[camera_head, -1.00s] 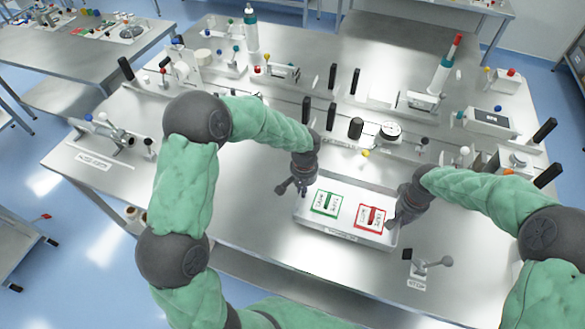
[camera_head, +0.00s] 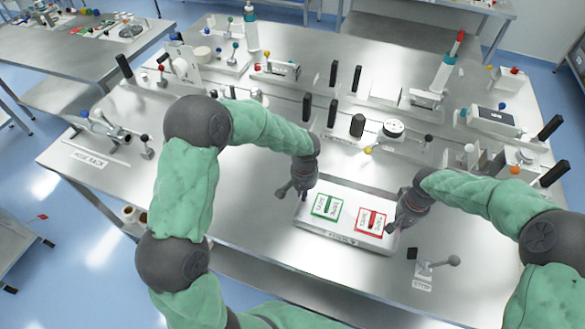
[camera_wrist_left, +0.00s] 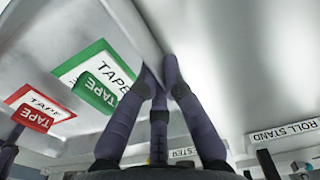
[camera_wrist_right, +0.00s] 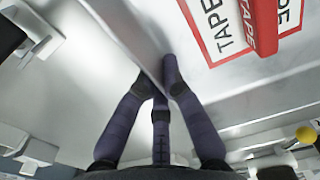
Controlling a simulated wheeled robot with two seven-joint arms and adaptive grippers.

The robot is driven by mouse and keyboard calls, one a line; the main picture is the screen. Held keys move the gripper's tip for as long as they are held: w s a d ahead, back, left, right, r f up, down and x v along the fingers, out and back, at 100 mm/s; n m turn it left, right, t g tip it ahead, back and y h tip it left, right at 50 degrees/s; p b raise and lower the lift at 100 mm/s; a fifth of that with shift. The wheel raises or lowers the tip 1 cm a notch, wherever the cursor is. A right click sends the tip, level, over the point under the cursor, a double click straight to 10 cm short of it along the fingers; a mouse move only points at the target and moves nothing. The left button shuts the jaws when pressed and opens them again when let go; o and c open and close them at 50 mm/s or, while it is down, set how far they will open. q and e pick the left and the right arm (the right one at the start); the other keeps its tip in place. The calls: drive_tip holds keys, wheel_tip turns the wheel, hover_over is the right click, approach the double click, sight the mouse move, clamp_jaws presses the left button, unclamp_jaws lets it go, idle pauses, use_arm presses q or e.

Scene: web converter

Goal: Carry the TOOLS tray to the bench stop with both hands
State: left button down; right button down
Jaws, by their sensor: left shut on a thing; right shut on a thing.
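The pale tray (camera_head: 312,226) lies in front of me at the bench's front edge, with a green-bordered card (camera_head: 327,205) and a red-bordered card (camera_head: 370,221) in it. Both cards read TAPE in the wrist views. Its front label is too small to read surely. My left gripper (camera_head: 291,189) is shut on the tray's left wall (camera_wrist_left: 140,25). My right gripper (camera_head: 392,224) is shut on its right wall (camera_wrist_right: 140,45). I cannot tell whether the tray is raised off the bench.
A labelled rack (camera_head: 88,158) stands at the bench's left end. Bare bench (camera_head: 250,215) lies left of the tray.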

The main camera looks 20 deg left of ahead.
use_arm(q)
drive_tip(key=shift+f+b, duration=0.5)
drive_tip(key=shift+f, duration=0.1)
use_arm(e)
drive_tip(key=shift+f, duration=0.6)
use_arm(q)
drive_tip(key=c, duration=1.4)
unclamp_jaws()
use_arm(e)
drive_tip(key=c, duration=1.4)
unclamp_jaws()
drive_tip(key=shift+r, duration=0.1)
use_arm(q)
drive_tip(key=shift+r, duration=0.2)
wheel_tip(320, 180, up, 12)
drive_tip(key=shift+f, duration=0.15)
use_arm(e)
wheel_tip(320, 180, up, 12)
